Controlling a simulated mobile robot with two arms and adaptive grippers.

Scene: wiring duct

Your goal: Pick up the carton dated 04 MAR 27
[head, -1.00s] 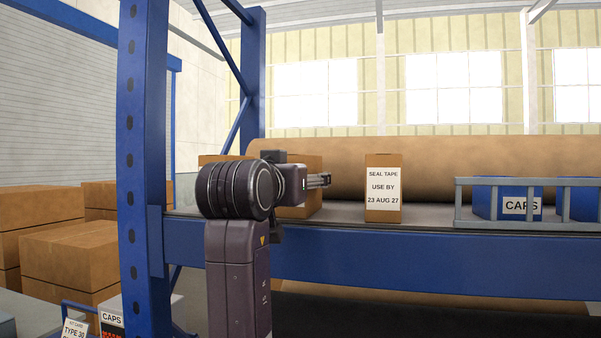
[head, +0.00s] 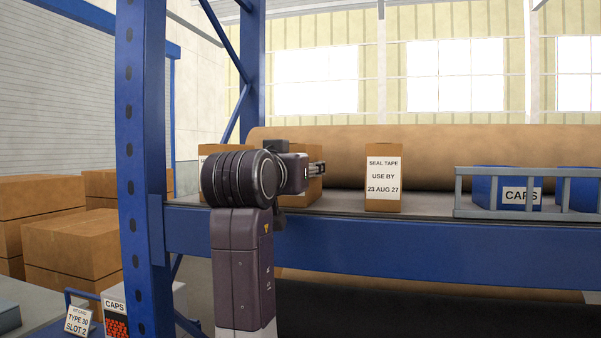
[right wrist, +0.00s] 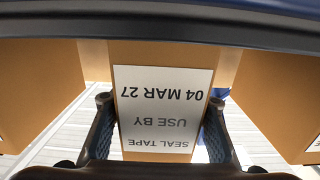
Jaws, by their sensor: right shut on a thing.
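The carton dated 04 MAR 27 (right wrist: 162,110) is brown with a white SEAL TAPE label, upside down in the right wrist view. My right gripper (right wrist: 160,125) is shut on it, one finger along each side. In the head view my right gripper (head: 317,168) is in front of a brown carton (head: 306,192) on the shelf; the arm hides much of that carton and its label. No gap under it can be made out. My left gripper is not in view.
A carton dated 23 AUG 27 (head: 383,165) stands to the right on the shelf (head: 345,204), and another carton (head: 222,149) to the left, partly hidden. A railed blue CAPS bin (head: 494,188) is farther right. A blue upright (head: 141,180) stands left. A brown roll (head: 440,150) lies behind.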

